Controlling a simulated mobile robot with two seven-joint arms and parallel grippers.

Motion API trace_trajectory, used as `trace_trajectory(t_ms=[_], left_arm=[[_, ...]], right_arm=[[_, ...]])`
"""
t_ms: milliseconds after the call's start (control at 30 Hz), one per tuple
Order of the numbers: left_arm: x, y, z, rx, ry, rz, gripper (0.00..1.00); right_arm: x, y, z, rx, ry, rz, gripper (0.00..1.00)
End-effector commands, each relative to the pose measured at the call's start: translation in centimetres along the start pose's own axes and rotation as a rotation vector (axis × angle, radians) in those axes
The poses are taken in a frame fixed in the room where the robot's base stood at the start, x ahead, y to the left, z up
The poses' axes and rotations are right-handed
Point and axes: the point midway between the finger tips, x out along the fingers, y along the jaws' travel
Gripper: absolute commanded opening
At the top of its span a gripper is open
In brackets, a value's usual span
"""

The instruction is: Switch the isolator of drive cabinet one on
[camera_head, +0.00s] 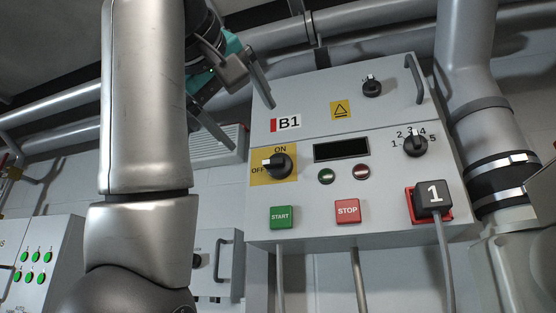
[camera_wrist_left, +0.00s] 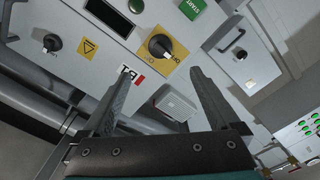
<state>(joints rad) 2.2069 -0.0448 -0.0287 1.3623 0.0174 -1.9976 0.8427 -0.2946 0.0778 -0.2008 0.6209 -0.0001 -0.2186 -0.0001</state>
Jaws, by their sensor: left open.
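The grey drive cabinet (camera_head: 380,230) is labelled B1. Its isolator (camera_head: 278,166) is a black rotary knob on a yellow plate, with ON above and OFF at the left. Its handle appears to point left, toward OFF. The isolator also shows in the left wrist view (camera_wrist_left: 160,46), beyond and between the fingertips. My left gripper (camera_head: 252,127) is open and empty, above and left of the isolator, apart from the panel. Its two fingers also show in the left wrist view (camera_wrist_left: 160,76). My right gripper is not in view.
Below the isolator are a green START button (camera_head: 281,215) and a red STOP button (camera_head: 347,210). A selector knob (camera_head: 415,145), a plug marked 1 (camera_head: 433,197) and a handle (camera_head: 414,78) are on the right. A thick pipe (camera_head: 470,70) stands beside the cabinet.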

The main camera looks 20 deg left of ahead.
Motion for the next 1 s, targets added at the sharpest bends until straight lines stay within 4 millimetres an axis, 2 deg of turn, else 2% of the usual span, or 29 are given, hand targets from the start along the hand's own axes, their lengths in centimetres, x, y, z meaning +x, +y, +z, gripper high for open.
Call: trace_trajectory(t_ms=[33, 167, 667, 1000], left_arm=[[0.5, 0.2, -0.2, 0.0, -0.001, -0.001, 0.95], [1.7, 0.3, -0.3, 0.0, -0.001, -0.002, 0.95], [4.5, 0.2, -0.3, 0.0, 0.0, -0.002, 0.95], [11.4, 0.1, -0.2, 0.0, -0.003, -0.006, 0.95]], right_arm=[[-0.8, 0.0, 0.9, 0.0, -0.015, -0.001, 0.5], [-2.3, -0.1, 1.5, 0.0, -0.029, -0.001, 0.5], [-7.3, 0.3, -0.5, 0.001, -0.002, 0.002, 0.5], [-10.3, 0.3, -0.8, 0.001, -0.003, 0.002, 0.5]])
